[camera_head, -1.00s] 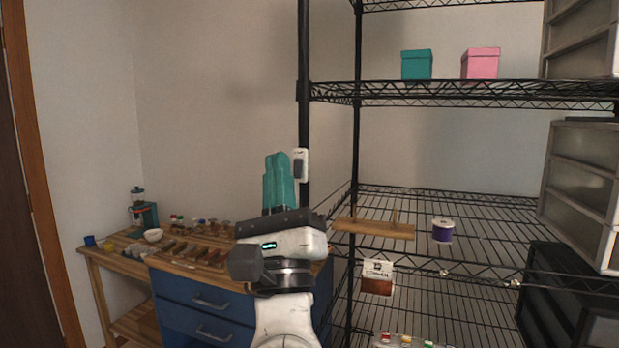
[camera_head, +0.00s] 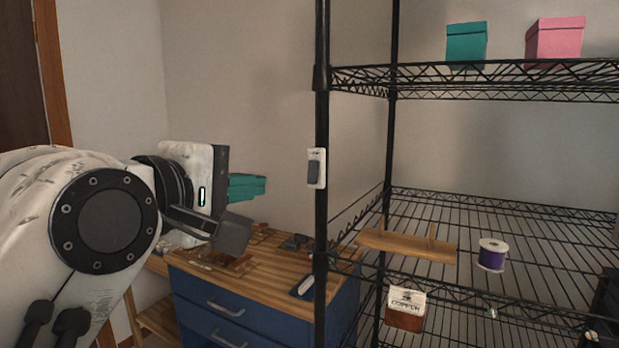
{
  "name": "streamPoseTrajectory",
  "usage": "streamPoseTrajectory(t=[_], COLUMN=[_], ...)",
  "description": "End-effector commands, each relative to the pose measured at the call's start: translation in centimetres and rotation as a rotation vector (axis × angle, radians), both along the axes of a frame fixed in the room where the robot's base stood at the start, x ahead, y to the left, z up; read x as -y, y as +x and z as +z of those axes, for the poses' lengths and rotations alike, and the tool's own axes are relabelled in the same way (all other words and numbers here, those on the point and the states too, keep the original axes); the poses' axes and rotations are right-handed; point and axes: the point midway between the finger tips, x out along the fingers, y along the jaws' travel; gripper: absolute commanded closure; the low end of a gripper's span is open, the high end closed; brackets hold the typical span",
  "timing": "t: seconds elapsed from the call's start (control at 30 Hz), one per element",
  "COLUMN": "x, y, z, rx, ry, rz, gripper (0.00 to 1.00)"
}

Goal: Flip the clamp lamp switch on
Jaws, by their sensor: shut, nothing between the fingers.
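A small white switch housing (camera_head: 316,168) with a dark grey rocker (camera_head: 314,173) is fixed on the black shelf post in the middle of the head view. It looks like the clamp lamp switch. I cannot tell which way the rocker is set, and I make out no lamp or light. My gripper (camera_head: 262,185) has teal fingers, pressed together and empty. It points right toward the post, to the left of the switch and slightly lower in the picture. A gap of bare wall shows between them. My white arm fills the lower left.
The black wire rack (camera_head: 460,72) stands at right, with teal (camera_head: 467,46) and pink (camera_head: 555,40) boxes on top. A wooden board (camera_head: 408,246) and purple spool (camera_head: 491,256) lie lower. A blue-drawer workbench (camera_head: 235,314) with tools stands below my gripper.

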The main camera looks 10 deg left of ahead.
Motion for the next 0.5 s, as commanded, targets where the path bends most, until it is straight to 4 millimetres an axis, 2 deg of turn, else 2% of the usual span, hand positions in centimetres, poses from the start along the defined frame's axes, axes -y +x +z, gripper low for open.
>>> streamPoseTrajectory(t=[0.27, 0.37, 0.5], x=[0.1, 0.4, 1.2], y=[0.2, 0.8, 2.6], z=[0.0, 0.0, -0.2], rx=[0.001, 0.002, 0.000], ry=[-0.005, -0.007, -0.008], rz=[-0.002, -0.004, -0.006], gripper=[1.00, 1.00, 1.00])
